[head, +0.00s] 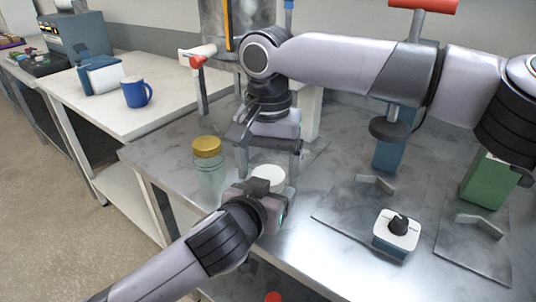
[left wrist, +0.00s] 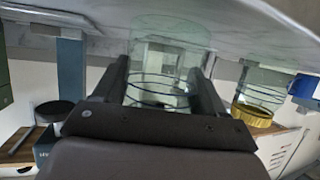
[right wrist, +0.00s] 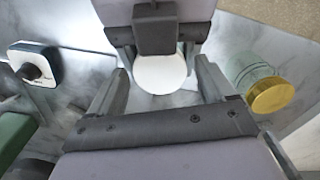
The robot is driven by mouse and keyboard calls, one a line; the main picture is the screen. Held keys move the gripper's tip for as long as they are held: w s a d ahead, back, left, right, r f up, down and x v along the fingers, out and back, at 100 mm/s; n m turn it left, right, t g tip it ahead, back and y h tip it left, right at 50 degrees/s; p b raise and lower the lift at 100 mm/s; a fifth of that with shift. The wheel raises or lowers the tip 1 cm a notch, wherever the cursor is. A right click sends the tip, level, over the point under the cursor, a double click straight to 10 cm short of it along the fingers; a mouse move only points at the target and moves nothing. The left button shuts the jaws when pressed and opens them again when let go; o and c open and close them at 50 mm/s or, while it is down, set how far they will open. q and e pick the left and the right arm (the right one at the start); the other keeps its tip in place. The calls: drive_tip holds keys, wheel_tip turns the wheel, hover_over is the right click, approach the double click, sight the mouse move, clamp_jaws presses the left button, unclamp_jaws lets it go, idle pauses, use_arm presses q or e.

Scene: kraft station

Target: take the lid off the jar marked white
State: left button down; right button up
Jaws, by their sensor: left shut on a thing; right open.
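A glass jar with a white lid (head: 268,174) stands on the metal bench; no marking on it is legible. My left gripper (head: 270,192) comes in low from the front and is shut around the jar's side. The clear glass jar body (left wrist: 158,88) shows between its fingers in the left wrist view. My right gripper (head: 268,168) points down above the jar, open. In the right wrist view the white lid (right wrist: 160,74) lies between and beyond its fingers, not gripped.
A jar with a gold lid (head: 207,147) stands close by on the left. A white and blue box with a black knob (head: 397,232), metal stands and a green block (head: 489,180) are on the right. A blue mug (head: 136,93) sits on the left table.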

sight(268, 174)
drive_tip(key=c, duration=1.1)
drive_tip(key=shift+o, duration=0.2)
drive_tip(key=n, duration=0.2)
drive_tip(key=shift+n, duration=0.3)
drive_tip(key=shift+r, duration=0.2)
drive_tip(key=shift+r, duration=0.95)
drive_tip(key=shift+r, duration=0.1)
drive_tip(key=shift+r, duration=1.9)
use_arm(q)
unclamp_jaws()
